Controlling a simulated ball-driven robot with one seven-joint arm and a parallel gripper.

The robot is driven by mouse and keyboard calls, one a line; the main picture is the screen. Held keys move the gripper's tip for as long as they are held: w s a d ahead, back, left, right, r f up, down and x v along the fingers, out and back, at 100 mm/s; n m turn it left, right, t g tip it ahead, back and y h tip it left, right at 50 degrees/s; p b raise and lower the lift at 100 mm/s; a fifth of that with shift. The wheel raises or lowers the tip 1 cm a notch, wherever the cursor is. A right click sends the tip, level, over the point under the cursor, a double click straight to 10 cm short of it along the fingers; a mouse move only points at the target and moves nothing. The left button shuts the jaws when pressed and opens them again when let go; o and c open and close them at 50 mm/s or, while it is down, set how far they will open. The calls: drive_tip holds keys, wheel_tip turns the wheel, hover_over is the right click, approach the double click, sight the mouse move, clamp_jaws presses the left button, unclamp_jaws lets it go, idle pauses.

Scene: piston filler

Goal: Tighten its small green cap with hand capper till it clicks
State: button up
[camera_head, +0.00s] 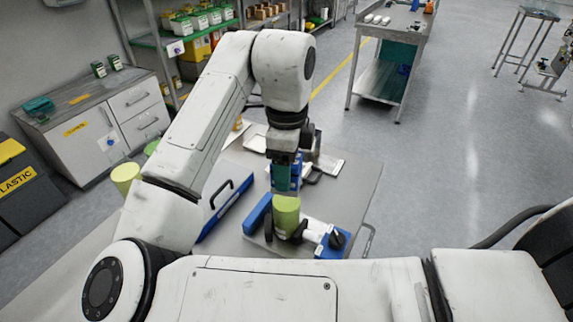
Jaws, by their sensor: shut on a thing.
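My gripper (285,158) points down over the worktable and is shut on a small teal-and-dark tool (283,179), which looks like the hand capper. The tool is right above a yellow-green cylindrical container (287,213) and hides its top. The small green cap cannot be made out, and I cannot tell whether the tool touches it. The container stands upright between black jaws of a blue-and-white holder (331,243) with a black knob.
A blue carrier with a black handle (222,207) lies left of the holder. White trays (327,164) lie behind my gripper. Another yellow-green cylinder (126,178) stands at the left, partly behind my arm. The grey table (362,185) is bare at the right.

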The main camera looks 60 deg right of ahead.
drive_tip(key=shift+r, duration=0.1)
drive_tip(key=shift+n+p, duration=1.7)
drive_tip(key=shift+n, duration=0.3)
drive_tip(key=shift+n+p, duration=1.3)
drive_tip(key=shift+n, duration=0.4)
drive_tip(key=shift+n+p, duration=0.55)
drive_tip(key=shift+n, duration=0.05)
drive_tip(key=shift+n+p, duration=2.4)
drive_tip(key=shift+n, duration=0.8)
